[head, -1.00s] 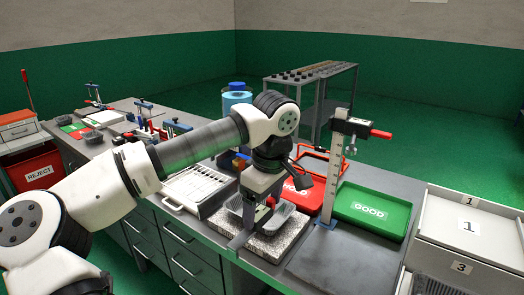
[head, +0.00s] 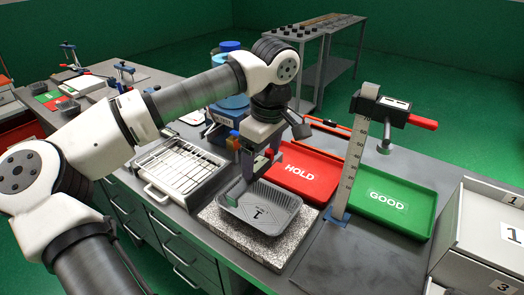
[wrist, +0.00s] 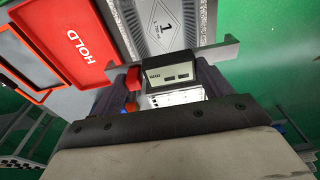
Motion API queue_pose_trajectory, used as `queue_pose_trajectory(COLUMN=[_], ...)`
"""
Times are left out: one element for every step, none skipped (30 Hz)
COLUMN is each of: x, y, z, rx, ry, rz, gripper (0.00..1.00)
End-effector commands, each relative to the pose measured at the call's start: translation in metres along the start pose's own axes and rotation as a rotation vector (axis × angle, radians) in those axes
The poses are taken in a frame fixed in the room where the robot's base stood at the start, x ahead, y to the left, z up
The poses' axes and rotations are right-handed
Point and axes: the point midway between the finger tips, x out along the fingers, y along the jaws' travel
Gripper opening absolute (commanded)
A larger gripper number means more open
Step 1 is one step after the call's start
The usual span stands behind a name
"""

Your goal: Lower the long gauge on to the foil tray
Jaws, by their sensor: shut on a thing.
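My gripper (head: 254,160) is shut on the long gauge, above the tray's back left side. The gauge (wrist: 172,75) has a dark-framed display, a red button and a grey crossbar. Its crossbar (head: 236,193) slants along the tray's left end in the head view. I cannot tell whether it touches the rim. The gripper hides part of the gauge.
A red HOLD tray (head: 312,178) lies behind the foil tray. A green GOOD tray (head: 420,212) lies to the right. A tall height stand (head: 360,150) rises between them. A white slatted case (head: 150,190) is at left. Grey drawers (head: 480,235) stand front right.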

Motion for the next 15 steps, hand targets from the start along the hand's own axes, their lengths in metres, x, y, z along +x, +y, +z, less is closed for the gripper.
queue_pose_trajectory(x=[0.006,0.009,0.012,0.015,0.018,0.022,0.025,0.028,0.032,0.035,0.038,0.042,0.045,0.048,0.053], y=[0.0,0.0,0.0,0.0,0.0,0.0,0.0,0.0,0.0,0.0,0.0,0.0,0.0,0.0,0.0], z=[0.001,0.001,0.001,0.002,0.002,0.003,0.003,0.003,0.004,0.004,0.004,0.005,0.005,0.006,0.006], rx=[0.0,0.0,0.0,0.0,0.0,0.0,0.0,0.0,0.0,0.0,0.0,0.0,0.0,0.0,0.0], ry=[0.0,-0.001,-0.001,-0.001,-0.001,-0.001,-0.001,-0.001,0.0,0.0,0.0,0.0,0.0,0.0,0.0], rz=[0.0,0.0,0.0,0.0,0.0,-0.001,-0.001,-0.001,-0.001,-0.001,-0.001,-0.001,0.0,0.0,0.0], gripper=[0.51,0.51,0.51,0.51,0.51,0.51,0.51,0.51,0.51,0.51,0.51,0.51,0.51,0.51,0.51])
